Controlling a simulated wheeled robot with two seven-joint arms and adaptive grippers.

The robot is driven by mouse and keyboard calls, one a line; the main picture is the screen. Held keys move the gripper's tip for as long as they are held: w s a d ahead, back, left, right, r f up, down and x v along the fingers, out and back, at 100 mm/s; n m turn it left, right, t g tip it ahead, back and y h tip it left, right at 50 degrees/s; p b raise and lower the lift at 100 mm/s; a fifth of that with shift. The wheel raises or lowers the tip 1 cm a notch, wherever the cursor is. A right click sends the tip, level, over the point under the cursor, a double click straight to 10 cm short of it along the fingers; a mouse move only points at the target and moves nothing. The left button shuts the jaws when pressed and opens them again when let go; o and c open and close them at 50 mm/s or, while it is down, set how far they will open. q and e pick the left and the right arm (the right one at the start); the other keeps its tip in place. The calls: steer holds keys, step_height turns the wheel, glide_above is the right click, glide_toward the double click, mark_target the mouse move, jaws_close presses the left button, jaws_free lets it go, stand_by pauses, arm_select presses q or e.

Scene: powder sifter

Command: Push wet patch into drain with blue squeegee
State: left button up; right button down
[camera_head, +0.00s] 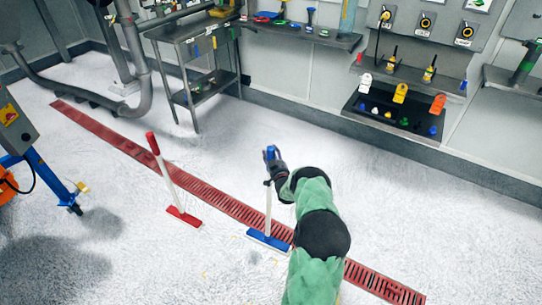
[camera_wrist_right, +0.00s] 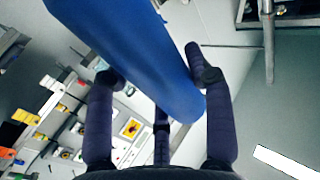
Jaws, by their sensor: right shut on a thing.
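The blue squeegee (camera_head: 268,240) stands nearly upright on the floor, its blue head at the near edge of the red drain grate (camera_head: 222,199). My right gripper (camera_head: 273,165) is shut on the upper part of its handle. In the right wrist view the thick blue grip (camera_wrist_right: 135,55) lies between the dark fingers (camera_wrist_right: 160,85). A wet patch cannot be made out clearly on the pale, speckled floor; small yellowish marks (camera_head: 235,238) show near the squeegee head. My left gripper is not in view.
A red squeegee (camera_head: 182,214) with a white pole stands left of the blue one, beside the drain. A metal cart (camera_head: 203,85) and a wall rack (camera_head: 395,110) with coloured items stand at the back. A blue-legged machine (camera_head: 50,180) is at the left. The floor in front is clear.

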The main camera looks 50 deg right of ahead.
steer(key=d, duration=0.7)
steer(key=shift+w+r, duration=0.2)
steer(key=shift+w, duration=0.05)
stand_by(0.7)
steer(key=shift+d+f, duration=0.15)
steer(key=shift+d, duration=0.05)
stand_by(0.4)
steer(key=shift+w+r+p, duration=0.1)
steer(key=shift+r+p, duration=1.25)
steer(key=shift+r, duration=1.25)
